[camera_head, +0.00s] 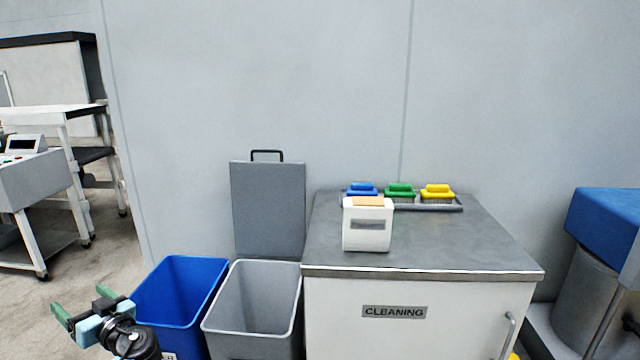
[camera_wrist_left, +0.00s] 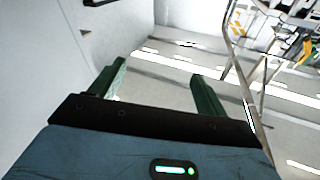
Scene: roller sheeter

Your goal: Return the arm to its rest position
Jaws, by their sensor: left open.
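My left gripper (camera_head: 80,302) shows at the lower left of the head view, with green fingers and a light blue body. It is open, with nothing between its fingers. It is in front of and to the left of the blue bin. In the left wrist view the two green fingers (camera_wrist_left: 155,88) stand wide apart, with only floor and wall behind them. My right gripper is not in view.
A blue bin (camera_head: 143,300) and a grey bin (camera_head: 293,325) stand left of the cleaning cabinet (camera_head: 340,310). On its top are a white box (camera_head: 367,238) and a tray (camera_head: 447,208) with blue, green and yellow brushes. Bare floor (camera_head: 100,245) lies left of the bins.

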